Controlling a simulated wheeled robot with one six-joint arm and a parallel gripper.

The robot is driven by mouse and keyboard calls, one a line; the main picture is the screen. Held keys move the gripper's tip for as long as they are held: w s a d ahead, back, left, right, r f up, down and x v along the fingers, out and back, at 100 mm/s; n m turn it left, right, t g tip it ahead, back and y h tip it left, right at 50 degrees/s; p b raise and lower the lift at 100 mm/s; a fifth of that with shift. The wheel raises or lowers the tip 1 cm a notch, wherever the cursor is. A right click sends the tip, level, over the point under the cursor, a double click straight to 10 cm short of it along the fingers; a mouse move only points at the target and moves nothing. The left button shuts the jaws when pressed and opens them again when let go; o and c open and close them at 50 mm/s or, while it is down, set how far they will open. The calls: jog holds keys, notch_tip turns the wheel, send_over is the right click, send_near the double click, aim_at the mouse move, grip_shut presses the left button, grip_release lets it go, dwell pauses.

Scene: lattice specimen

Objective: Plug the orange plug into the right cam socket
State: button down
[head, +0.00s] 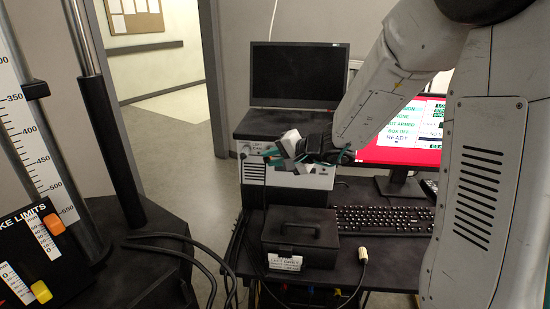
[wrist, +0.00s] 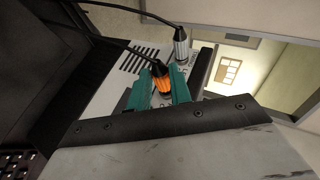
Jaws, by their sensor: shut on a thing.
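The orange plug (wrist: 163,83) is between the teal fingers of my gripper (wrist: 160,92) in the wrist view, and the gripper is shut on it. Its black cable runs to the upper left. It is over the white vented box (wrist: 128,68), near a silver plug (wrist: 181,46) that stands at the box with its own cable. Whether the orange plug's tip is in a socket is hidden. In the head view my gripper (head: 290,150) is at the top of the white box (head: 310,181), and the orange plug cannot be made out. The right cam socket cannot be told apart.
A monitor (head: 400,135) stands behind my arm. Cables hang at the desk's left edge.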

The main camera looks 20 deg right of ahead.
jog(key=shift+s+a+r, duration=0.1)
jog(key=shift+s, duration=0.2)
dwell(0.4)
jog(key=shift+w+d, duration=0.4)
jog(key=shift+w, duration=0.4)
dwell(1.3)
jog(key=c, duration=0.7)
grip_release()
jog(key=shift+s+d+r, duration=0.1)
jog(key=shift+s, duration=0.05)
jog(key=shift+v, duration=2.35)
jog(key=shift+r, duration=0.1)
jog(key=v, duration=0.7)
jog(key=shift+s+r, duration=0.3)
jog(key=shift+r, duration=0.05)
